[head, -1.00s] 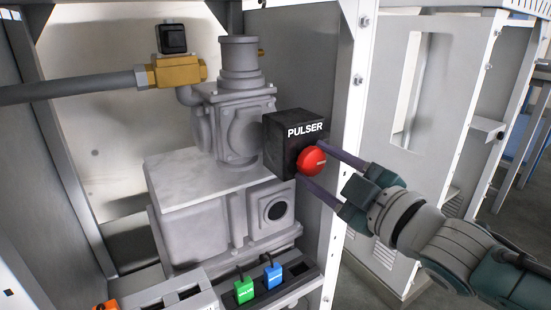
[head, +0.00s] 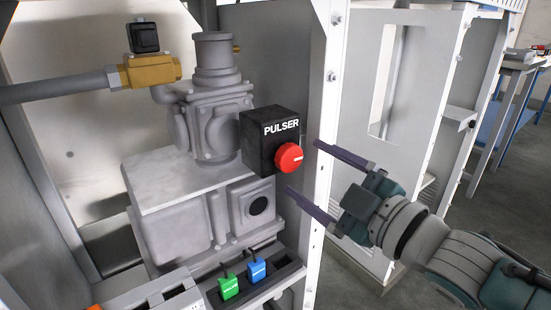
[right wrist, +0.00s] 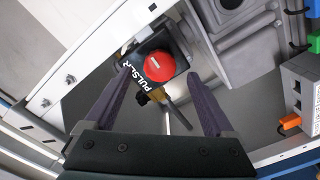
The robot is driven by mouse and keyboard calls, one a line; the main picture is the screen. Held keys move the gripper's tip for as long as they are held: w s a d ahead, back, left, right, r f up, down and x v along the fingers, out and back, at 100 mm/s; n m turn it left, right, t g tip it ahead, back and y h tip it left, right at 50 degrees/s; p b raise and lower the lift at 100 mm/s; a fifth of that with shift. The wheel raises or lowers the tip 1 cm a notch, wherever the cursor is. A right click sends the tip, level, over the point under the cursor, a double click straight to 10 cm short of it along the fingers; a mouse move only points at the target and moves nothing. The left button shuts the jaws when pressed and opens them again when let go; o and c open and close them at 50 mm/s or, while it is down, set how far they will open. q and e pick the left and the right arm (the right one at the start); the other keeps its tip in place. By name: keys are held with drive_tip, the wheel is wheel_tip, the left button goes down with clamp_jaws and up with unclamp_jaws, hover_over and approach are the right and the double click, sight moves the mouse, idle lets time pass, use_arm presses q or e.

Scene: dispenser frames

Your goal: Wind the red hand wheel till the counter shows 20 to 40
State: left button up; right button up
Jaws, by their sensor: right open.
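The red hand wheel (head: 288,158) is on the front of the black box marked PULSER (head: 262,147), with a pale line across its face. The wheel also shows in the right wrist view (right wrist: 160,67), ahead of and between the fingers. My right gripper (head: 303,166) is open and empty. Its two fingers are spread on the right of the wheel, apart from it. In the right wrist view, my right gripper (right wrist: 168,98) points toward the wheel. I see no readable counter. My left gripper is not in the head view.
The pulser sits beside a grey pump body (head: 210,130) inside a white frame (head: 322,120). A green block (head: 229,287) and a blue block (head: 257,269) sit in a rack below. A second white cabinet (head: 400,90) stands at the right.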

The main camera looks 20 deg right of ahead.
drive_tip(key=p+v, duration=0.1)
drive_tip(key=v, duration=0.5)
drive_tip(key=shift+s, duration=0.15)
drive_tip(key=s+r+m+g+h+p, duration=0.6)
drive_tip(key=s+r+m+g+p, duration=0.65)
drive_tip(key=s+r+p, duration=0.95)
wheel_tip(320, 180, up, 35)
drive_tip(key=p, duration=3.8)
drive_tip(key=shift+s+a+f+n+g+p, duration=0.3)
drive_tip(key=shift+s+n+g+p, duration=0.1)
drive_tip(key=shift+s+g, duration=0.1)
